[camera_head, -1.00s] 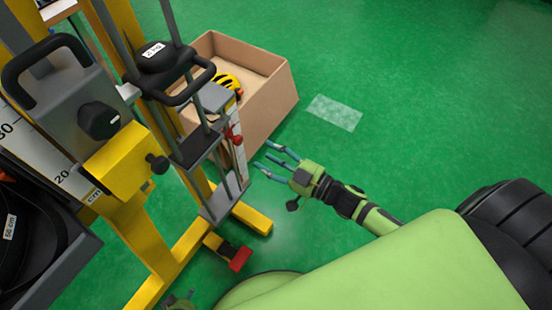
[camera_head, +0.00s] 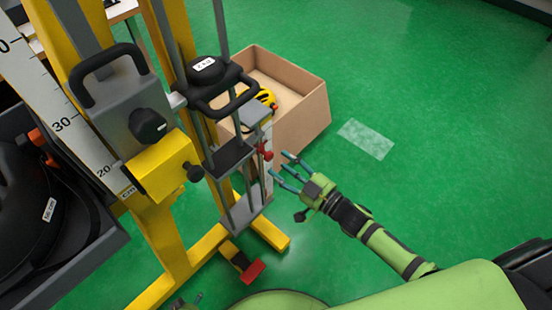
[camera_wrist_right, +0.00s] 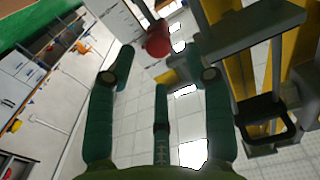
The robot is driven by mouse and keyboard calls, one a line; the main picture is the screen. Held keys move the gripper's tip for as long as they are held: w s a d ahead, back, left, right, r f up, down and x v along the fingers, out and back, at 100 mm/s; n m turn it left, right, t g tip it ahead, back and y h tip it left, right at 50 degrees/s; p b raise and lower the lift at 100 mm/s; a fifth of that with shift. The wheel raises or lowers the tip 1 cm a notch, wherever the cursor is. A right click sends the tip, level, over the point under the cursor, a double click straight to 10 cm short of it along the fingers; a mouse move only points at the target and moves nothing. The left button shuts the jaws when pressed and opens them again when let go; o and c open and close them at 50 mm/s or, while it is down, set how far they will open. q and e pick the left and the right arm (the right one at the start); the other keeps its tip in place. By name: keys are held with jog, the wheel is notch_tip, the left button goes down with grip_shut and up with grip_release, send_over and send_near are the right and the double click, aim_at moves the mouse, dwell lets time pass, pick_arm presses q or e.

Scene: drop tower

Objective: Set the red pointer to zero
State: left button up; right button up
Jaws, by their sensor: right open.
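The red pointer (camera_head: 265,151) sits on a pale upright scale strip (camera_head: 268,178) at the right side of the drop tower (camera_head: 182,228). In the right wrist view it shows as a round red knob (camera_wrist_right: 157,38) ahead of the fingers. My right gripper (camera_head: 281,166) is open and empty, just to the right of and slightly below the pointer, with a small gap between them. Its spread fingers also show in the right wrist view (camera_wrist_right: 156,65). A small part of my left gripper (camera_head: 184,302) shows at the bottom edge; its fingers are mostly cut off.
A red-ended foot piece (camera_head: 253,271) lies low.

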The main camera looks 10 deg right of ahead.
aim_at(271, 157)
pick_arm(q)
jog(key=shift+f, duration=0.1)
pick_arm(e)
jog(key=shift+x, duration=2.15)
grip_shut()
